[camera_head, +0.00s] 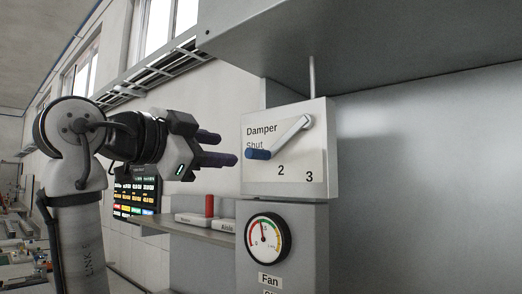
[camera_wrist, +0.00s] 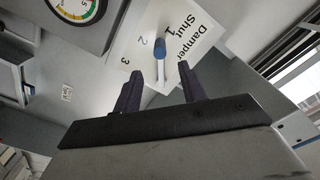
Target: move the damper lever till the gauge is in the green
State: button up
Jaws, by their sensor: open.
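The damper lever (camera_head: 289,133) is a pale bar on a white panel marked Damper, Shut, 2 and 3. It slopes down-left from its pivot to a blue handle (camera_head: 257,154) just below the word Shut. My gripper (camera_head: 222,147) is open and empty, left of the handle; the exact gap is hard to judge. The round gauge (camera_head: 267,238) below has a red needle pointing up and slightly left; its exact band is too small to tell.
A grey hood (camera_head: 370,45) overhangs the panel, with a thin rod between them. A shelf below my gripper carries a switch box with a red lever (camera_head: 209,206). A dark board with coloured labels (camera_head: 137,192) hangs behind my arm. A plate marked Fan (camera_head: 270,280) sits under the gauge.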

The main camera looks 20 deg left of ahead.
aim_at(259, 154)
jog(key=p+x, duration=0.3)
jog(key=x, duration=0.7)
jog(key=shift+w+d+p, duration=0.25)
jog(key=shift+w+p, duration=0.05)
jog(key=shift+w, duration=0.4)
jog(key=shift+c, duration=0.3)
grip_shut()
